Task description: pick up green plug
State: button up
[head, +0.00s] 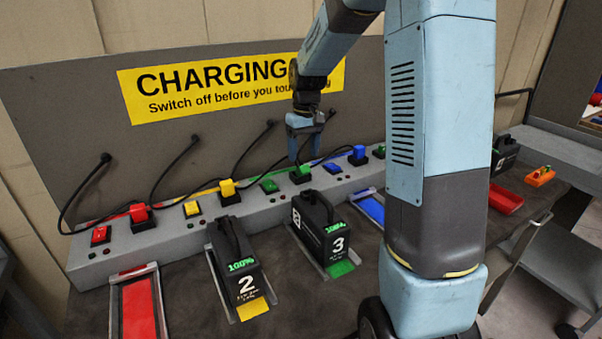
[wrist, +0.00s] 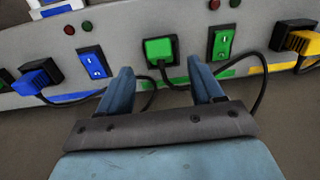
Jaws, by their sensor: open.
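The green plug (head: 300,172) sits in its black socket on the grey charging ledge, with a black cable running from it. In the wrist view the green plug (wrist: 159,50) shows just beyond and between my fingertips. My gripper (head: 301,150) points down above the plug in the head view. In the wrist view my gripper (wrist: 160,78) has its two blue fingers apart, with nothing between them. The green switch (wrist: 222,43) is right of the plug there, close past the right fingertip.
A blue switch (wrist: 94,65), a blue plug (wrist: 36,78) and a yellow plug (wrist: 303,43) flank the green plug. Black batteries numbered 2 (head: 235,258) and 3 (head: 320,228) stand in front of the ledge. Several black cables arch behind the plugs.

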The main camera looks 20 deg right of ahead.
aim_at(302, 172)
jog(key=shift+a+f, duration=0.15)
jog(key=shift+f, duration=2.2)
jog(key=shift+c, duration=0.2)
grip_shut()
